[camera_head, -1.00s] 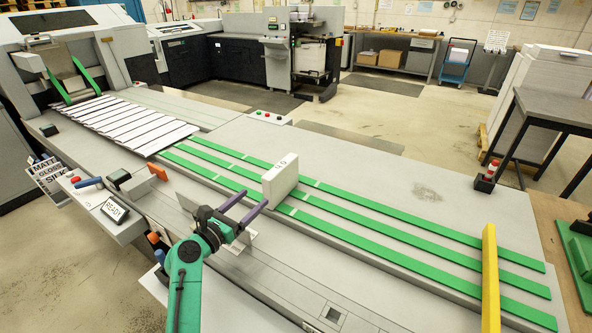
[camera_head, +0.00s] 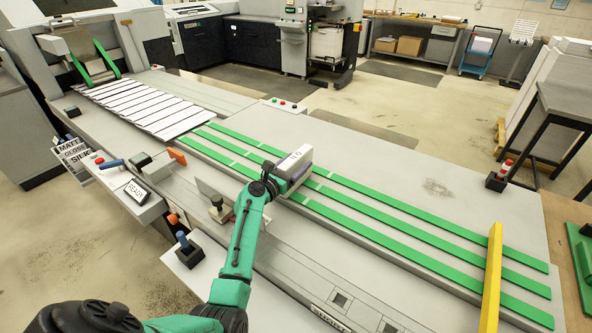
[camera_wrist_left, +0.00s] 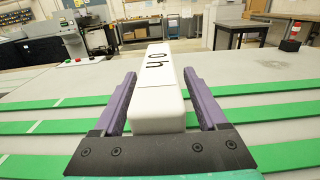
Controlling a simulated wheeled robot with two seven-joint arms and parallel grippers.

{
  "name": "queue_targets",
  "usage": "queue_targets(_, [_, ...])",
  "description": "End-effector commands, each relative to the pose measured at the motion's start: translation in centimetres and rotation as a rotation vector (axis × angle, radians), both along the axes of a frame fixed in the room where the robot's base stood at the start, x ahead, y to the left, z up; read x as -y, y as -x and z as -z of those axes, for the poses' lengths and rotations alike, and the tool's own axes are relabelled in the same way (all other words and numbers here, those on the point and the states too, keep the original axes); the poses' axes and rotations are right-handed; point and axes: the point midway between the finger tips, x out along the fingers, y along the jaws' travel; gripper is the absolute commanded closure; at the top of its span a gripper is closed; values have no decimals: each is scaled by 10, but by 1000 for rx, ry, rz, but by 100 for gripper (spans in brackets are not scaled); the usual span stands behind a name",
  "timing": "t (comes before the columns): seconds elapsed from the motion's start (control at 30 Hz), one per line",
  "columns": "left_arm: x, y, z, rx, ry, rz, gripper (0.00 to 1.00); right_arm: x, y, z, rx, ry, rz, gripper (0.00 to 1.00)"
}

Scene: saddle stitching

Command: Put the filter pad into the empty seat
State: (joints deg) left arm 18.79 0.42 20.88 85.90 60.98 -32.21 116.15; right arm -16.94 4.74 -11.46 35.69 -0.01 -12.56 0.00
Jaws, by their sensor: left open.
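A white block (camera_head: 295,158) with dark characters on top stands on the green-striped feed table (camera_head: 420,190). I cannot tell whether it is the filter pad, and I see no clear empty seat. My left gripper (camera_head: 288,170) is at the block, partly hidden by its own arm in the head view. In the left wrist view its purple fingers are open, one on each side of the block (camera_wrist_left: 158,95), with a narrow gap showing beside it. My right gripper is not in view.
A yellow bar (camera_head: 493,275) stands at the right of the table. White sheets (camera_head: 150,108) lie overlapped at the left. A READY sign (camera_head: 136,192), an orange lever (camera_head: 177,156) and a blue-handled lever (camera_head: 184,243) stand along the near side.

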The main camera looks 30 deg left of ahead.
Motion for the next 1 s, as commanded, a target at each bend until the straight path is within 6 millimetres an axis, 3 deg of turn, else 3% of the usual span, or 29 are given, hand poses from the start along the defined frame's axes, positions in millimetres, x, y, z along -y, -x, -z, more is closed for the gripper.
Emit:
queue_targets(0.07, [0, 0, 0, 0, 0, 0, 29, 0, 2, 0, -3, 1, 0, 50])
queue_targets(0.2, [0, 0, 0, 0, 1, 0, 82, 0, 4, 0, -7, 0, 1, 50])
queue_targets(0.27, [0, 1, 0, 0, 1, 0, 100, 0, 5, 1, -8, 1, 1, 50])
queue_targets(0.67, [0, 0, -10, 2, 0, 1, 100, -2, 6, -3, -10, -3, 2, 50])
queue_targets(0.87, [0, 0, -53, 7, 0, 0, 100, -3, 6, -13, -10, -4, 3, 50])
queue_targets(1.0, [1, 0, -105, 11, 2, 0, 100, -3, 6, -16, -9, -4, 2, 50])
